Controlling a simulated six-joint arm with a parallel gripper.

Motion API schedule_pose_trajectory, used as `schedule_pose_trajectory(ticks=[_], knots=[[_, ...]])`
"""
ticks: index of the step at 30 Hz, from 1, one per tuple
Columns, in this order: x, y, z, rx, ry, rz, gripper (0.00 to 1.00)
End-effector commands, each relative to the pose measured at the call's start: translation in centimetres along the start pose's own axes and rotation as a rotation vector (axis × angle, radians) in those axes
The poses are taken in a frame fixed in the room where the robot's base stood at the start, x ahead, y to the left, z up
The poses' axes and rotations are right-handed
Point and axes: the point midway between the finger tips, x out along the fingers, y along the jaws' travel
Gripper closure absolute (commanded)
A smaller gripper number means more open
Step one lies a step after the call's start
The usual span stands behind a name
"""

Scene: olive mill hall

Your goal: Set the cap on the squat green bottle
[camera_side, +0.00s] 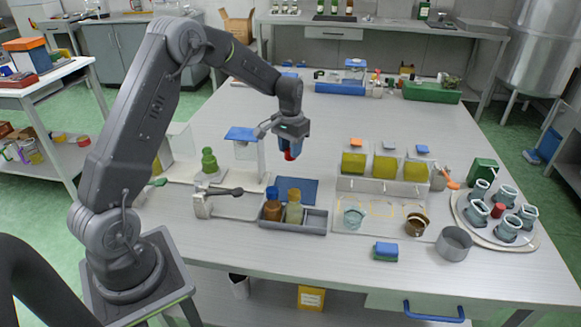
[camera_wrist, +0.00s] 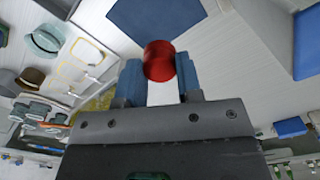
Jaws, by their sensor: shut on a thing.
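My gripper (camera_side: 290,146) hangs above the table, to the right of a white stand with a blue top. It is shut on a small red cap (camera_side: 289,155). In the wrist view the red cap (camera_wrist: 159,60) sits between the two blue fingers of my gripper (camera_wrist: 159,78). A green rounded, stacked shape (camera_side: 209,162), which may be the squat green bottle, stands on a white base left of my gripper. Its mouth is too small to make out. The cap is well apart from it.
A blue mat (camera_side: 308,190) lies below my gripper. A grey tray (camera_side: 317,222) in front holds a brown and a pale bottle. The blue-topped stand (camera_side: 241,134) is between my gripper and the green shape. A round tray (camera_side: 533,241) with several cups is at right.

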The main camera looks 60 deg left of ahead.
Motion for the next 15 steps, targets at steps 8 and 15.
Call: schedule_pose_trajectory(ticks=[8,15], knots=[[-7.0,0.0,-0.1,0.0,0.004,-0.001,0.82],[-8.7,-2.7,0.5,-0.051,-0.001,0.0,0.82]])
